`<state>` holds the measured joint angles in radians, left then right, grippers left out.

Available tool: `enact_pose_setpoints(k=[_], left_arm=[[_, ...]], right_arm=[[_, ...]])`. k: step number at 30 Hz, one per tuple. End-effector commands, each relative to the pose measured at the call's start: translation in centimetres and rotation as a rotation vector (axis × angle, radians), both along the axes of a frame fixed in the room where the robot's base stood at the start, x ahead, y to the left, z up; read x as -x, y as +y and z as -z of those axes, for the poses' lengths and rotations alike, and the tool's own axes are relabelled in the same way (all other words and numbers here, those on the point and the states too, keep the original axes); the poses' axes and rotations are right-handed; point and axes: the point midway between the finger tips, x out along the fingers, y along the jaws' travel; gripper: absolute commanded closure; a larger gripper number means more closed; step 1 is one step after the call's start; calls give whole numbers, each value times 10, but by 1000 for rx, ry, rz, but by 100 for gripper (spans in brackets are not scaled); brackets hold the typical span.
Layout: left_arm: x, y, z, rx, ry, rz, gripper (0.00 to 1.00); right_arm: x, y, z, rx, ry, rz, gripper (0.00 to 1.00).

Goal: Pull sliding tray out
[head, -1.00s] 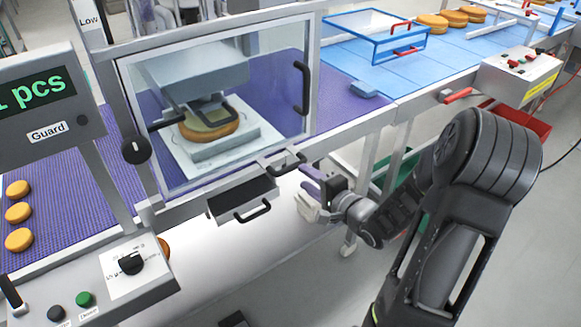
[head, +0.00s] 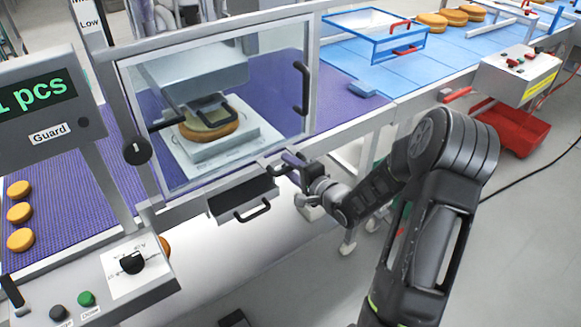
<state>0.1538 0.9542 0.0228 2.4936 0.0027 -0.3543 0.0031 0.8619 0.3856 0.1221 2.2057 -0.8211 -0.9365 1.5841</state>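Behind the clear guard, a white sliding tray (head: 180,150) lies under the machine's head with a filled round (head: 212,126) on it. A dark handle (head: 268,167) on a grey bracket sits at the front rail below the guard. My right gripper (head: 291,162) is at the right end of this handle, its fingers overlapping it in the picture. Whether they are closed around it is too small to tell. My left gripper is out of view.
A dark drawer (head: 228,200) with its own handle (head: 252,213) hangs just below and left. The guard has a tall handle (head: 302,88). A control box (head: 120,275) stands at the lower left. A red bin (head: 515,130) is at the right. The floor in front is mostly clear.

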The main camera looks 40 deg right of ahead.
Motion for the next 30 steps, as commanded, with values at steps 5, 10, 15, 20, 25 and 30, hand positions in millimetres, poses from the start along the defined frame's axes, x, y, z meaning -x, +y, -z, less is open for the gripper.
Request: enact_pose_setpoints(k=[5,10,15,20,25,30], left_arm=[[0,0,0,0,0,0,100],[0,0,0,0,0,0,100],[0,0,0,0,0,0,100],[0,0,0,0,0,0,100],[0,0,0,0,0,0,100],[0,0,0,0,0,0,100]], right_arm=[[0,0,0,0,0,0,79],[0,0,0,0,0,0,93],[0,0,0,0,0,0,100],[1,0,0,0,1,0,100],[1,0,0,0,1,0,100],[1,0,0,0,1,0,100]])
